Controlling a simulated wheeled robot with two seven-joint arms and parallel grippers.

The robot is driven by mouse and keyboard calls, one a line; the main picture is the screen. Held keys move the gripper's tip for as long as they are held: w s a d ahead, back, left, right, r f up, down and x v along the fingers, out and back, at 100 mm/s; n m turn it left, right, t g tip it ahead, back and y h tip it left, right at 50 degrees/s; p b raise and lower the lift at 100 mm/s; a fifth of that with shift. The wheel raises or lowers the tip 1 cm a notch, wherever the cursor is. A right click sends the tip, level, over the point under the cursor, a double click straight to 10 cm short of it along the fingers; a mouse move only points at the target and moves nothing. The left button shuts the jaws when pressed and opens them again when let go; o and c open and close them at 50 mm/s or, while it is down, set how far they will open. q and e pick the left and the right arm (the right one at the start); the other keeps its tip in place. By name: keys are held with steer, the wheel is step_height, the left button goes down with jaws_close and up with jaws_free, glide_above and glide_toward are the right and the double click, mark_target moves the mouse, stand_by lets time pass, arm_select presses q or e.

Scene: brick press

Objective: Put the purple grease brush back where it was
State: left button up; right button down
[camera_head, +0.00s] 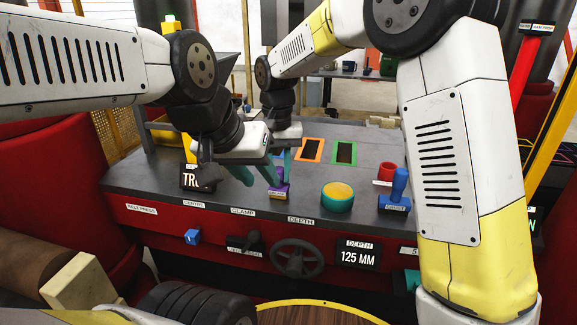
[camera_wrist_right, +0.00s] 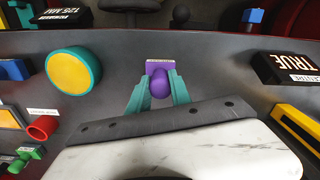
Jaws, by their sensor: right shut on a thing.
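The purple grease brush (camera_head: 280,192) is near the front edge of the dark bench top, left of the round teal and yellow pad. It carries a small pale label; in the right wrist view its rounded purple handle (camera_wrist_right: 160,84) sits between the teal fingers. My right gripper (camera_wrist_right: 160,92) is shut on that handle. I cannot tell whether the brush's base touches the bench. My left gripper (camera_head: 255,177) hangs over the bench just left of the brush, its teal fingers apart and empty. It partly hides the right gripper in the head view.
A round teal and yellow pad (camera_head: 337,197) and a blue stamp-like tool (camera_head: 397,190) stand to the right. Orange (camera_head: 312,150) and green (camera_head: 344,153) framed slots lie behind. A TRUE display (camera_head: 196,179) is at left. A handwheel (camera_head: 297,258) is on the red front.

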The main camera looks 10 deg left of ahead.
steer(key=shift+f, duration=0.1)
steer(key=c, duration=1.2)
jaws_free()
steer(key=shift+o, duration=0.2)
step_height(320, 180, up, 12)
steer(key=shift+r, duration=0.2)
steer(key=s+d+r+t+y, duration=0.1)
steer(key=d+r, duration=0.1)
steer(key=d, duration=0.4)
steer(key=s+d+r, duration=0.1)
steer(key=s+d, duration=0.1)
steer(key=d, duration=0.4)
steer(key=s+d+f+m+t, duration=0.1)
steer(key=s+d+f+t, duration=0.1)
steer(key=s+d, duration=0.5)
steer(key=s+d+f+m+t+y, duration=0.1)
steer(key=s+d+f+t, duration=0.2)
steer(key=s+d, duration=0.4)
steer(key=d, duration=0.2)
steer(key=shift+s+d+f, duration=0.2)
steer(key=shift+d+f, duration=0.1)
steer(key=shift+d, duration=0.05)
